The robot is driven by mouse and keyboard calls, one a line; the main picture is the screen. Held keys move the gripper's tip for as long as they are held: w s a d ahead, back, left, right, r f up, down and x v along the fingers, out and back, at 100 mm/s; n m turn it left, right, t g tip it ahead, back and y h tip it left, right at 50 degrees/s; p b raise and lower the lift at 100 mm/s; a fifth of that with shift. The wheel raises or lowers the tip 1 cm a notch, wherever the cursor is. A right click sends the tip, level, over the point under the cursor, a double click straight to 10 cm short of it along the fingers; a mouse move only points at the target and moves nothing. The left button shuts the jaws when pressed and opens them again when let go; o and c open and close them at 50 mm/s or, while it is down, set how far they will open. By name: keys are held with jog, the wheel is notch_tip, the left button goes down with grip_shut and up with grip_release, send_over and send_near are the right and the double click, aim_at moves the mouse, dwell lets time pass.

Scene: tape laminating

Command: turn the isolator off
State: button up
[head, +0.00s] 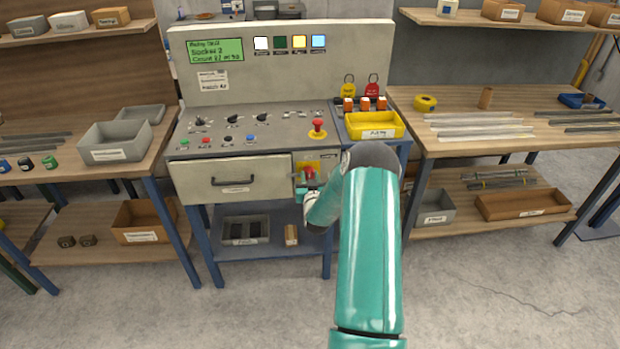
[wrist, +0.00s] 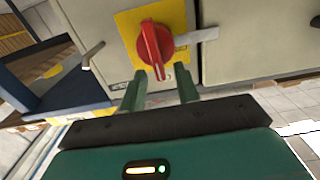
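The isolator (wrist: 154,50) is a red rotary handle on a yellow plate, on the front of the grey console. In the wrist view its handle points roughly towards my fingers. In the head view the isolator (head: 309,171) shows small beside the drawer, partly hidden by my gripper (head: 308,184). In the wrist view my gripper (wrist: 158,82) has its two green fingers apart, with a gap between them. The fingertips are just short of the red handle, one to each side of its lower end. Nothing is held between them; whether they touch the handle I cannot tell.
A grey hasp-like tab (wrist: 204,35) sticks out beside the yellow plate. A red emergency button (head: 318,127) stands on the console top above. A drawer (head: 232,181) is at the left, a yellow tray (head: 375,133) at the right. Floor in front is clear.

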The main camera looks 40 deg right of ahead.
jog(key=shift+c, duration=0.4)
grip_shut()
jog(key=shift+w, duration=0.1)
jog(key=n, duration=0.2)
jog(key=a+n, duration=0.1)
jog(key=shift+w+n, duration=0.25)
jog(key=shift+n, duration=0.15)
jog(key=shift+w+a+f+n, duration=0.15)
jog(key=shift+f+n, duration=0.3)
jog(key=shift+n, duration=1.9)
jog(key=shift+w+a+f+n, duration=0.15)
jog(key=shift+f+n, duration=0.25)
jog(key=shift+n, duration=2)
jog(key=shift+w+a+f+n, duration=0.15)
jog(key=shift+f+n, duration=0.3)
jog(key=shift+n, duration=1.9)
jog(key=shift+s, duration=0.1)
